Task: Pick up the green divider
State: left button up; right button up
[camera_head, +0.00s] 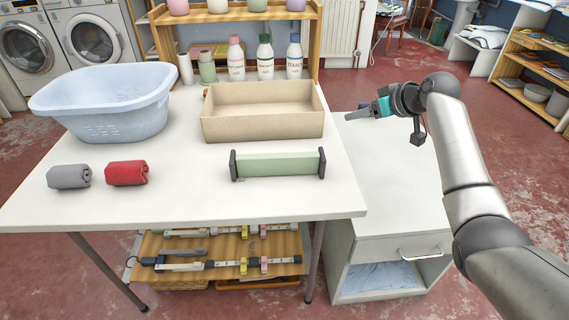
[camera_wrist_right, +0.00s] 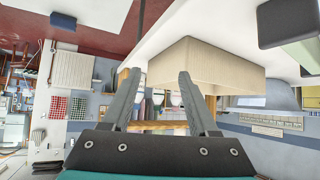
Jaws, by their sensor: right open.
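The green divider (camera_head: 278,166) stands on the white table, a pale green panel with a dark grey upright end piece at each side. It is in front of the beige box. In the right wrist view part of it shows at the top right corner, a dark end piece (camera_wrist_right: 285,22) with some pale green beside it. My right gripper (camera_head: 350,116) is to the right of the divider and apart from it, past the table's right edge and over the lower white cabinet. Its two fingers (camera_wrist_right: 163,88) are spread with nothing between them. My left gripper does not show.
The open beige box (camera_head: 262,126) stands behind the divider. Several bottles (camera_head: 265,60) stand at the back. The front of the white table (camera_head: 200,205) is clear.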

jog(key=s+a+r+n+g+y, duration=0.1)
jog(key=s+a+n+g, duration=0.2)
jog(key=a+n+g, duration=0.5)
jog(key=n+g, duration=0.1)
jog(key=n, duration=0.4)
send_near(287, 155)
jog(key=shift+w+d+h, duration=0.15)
jog(key=shift+w+h, duration=0.15)
jog(key=shift+w, duration=0.15)
jog(key=shift+s, duration=0.2)
jog(key=shift+g, duration=0.3)
jog(key=x, duration=0.6)
jog(key=shift+a+f, duration=0.25)
jog(key=shift+f, duration=0.05)
jog(key=x, duration=0.5)
jog(key=shift+a+r, duration=0.1)
jog(key=shift+a, duration=0.2)
grip_shut()
